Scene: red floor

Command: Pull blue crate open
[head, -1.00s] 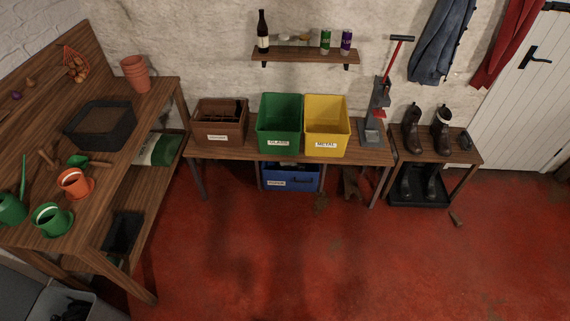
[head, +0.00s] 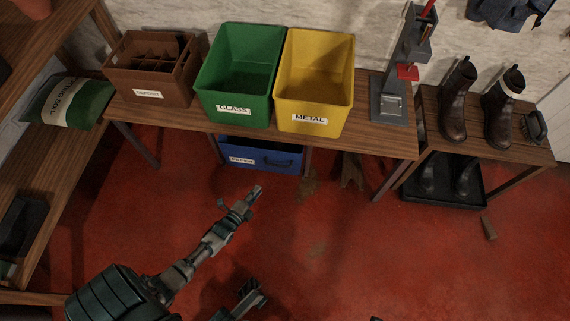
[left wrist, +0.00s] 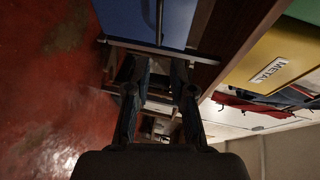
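The blue crate (head: 232,144) sits under the wooden bench, with a white label on its front. Its blue surface (left wrist: 183,18) also shows at the top of the left wrist view, just beyond the fingers. My left gripper (head: 247,197) is in front of and below the crate in the head view. In the left wrist view its two fingers (left wrist: 154,68) are apart with nothing clearly held between them. Whether they touch the crate cannot be told. Another dark mechanical part of mine (head: 243,299) shows at the bottom, perhaps my right gripper; its state is unclear.
On the bench (head: 370,141) stand a brown crate (head: 150,88), a green bin (head: 240,70) and a yellow bin (head: 313,85). A grey stand (head: 395,102) is at the right. Bench legs flank the blue crate. The red floor in front is largely clear.

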